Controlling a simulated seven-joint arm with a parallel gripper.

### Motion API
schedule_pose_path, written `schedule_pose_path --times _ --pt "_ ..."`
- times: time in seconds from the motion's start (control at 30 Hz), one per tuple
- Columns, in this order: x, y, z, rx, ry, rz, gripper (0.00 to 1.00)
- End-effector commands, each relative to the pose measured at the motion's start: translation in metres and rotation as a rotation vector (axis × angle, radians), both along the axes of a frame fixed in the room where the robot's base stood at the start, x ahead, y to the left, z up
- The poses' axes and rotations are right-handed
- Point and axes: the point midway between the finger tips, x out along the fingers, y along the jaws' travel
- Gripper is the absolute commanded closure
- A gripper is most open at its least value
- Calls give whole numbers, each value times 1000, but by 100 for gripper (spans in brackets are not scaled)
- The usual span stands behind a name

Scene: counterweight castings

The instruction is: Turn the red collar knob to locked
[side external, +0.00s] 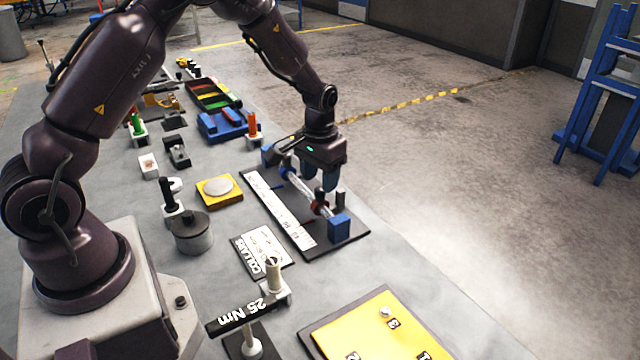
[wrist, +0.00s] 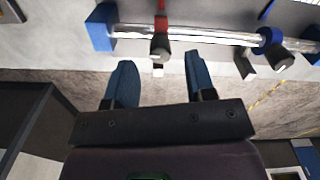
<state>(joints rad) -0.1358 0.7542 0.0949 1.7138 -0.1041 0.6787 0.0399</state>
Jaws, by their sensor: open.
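The red collar (wrist: 161,24) sits around a shiny horizontal rod (wrist: 205,36), with a dark knob (wrist: 160,48) sticking out toward my gripper. In the side external view the red collar (side external: 320,207) is near the rod's front end, by a blue end block (side external: 340,228). My gripper (wrist: 159,62) is open, with one blue finger on each side of the knob's line; I cannot tell whether they touch it. In the side external view my gripper (side external: 320,186) hangs over the rod. The knob's locked or unlocked marking is not readable.
A blue collar (wrist: 270,42) with its own dark knob (wrist: 278,60) is farther along the same rod. A white label strip (side external: 278,207) lies on the dark base plate (side external: 356,215) beside the rod. A "COLLARS" card (side external: 262,250) and a "25 Nm" tool (side external: 245,312) are nearby.

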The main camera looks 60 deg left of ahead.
Motion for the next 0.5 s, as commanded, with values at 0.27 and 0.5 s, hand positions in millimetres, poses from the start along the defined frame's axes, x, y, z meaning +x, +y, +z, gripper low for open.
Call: schedule_pose_path --times 0.27,0.5 --pt "1 0 64 2 -7 -1 50" --pt "1 0 97 1 -4 -1 50"
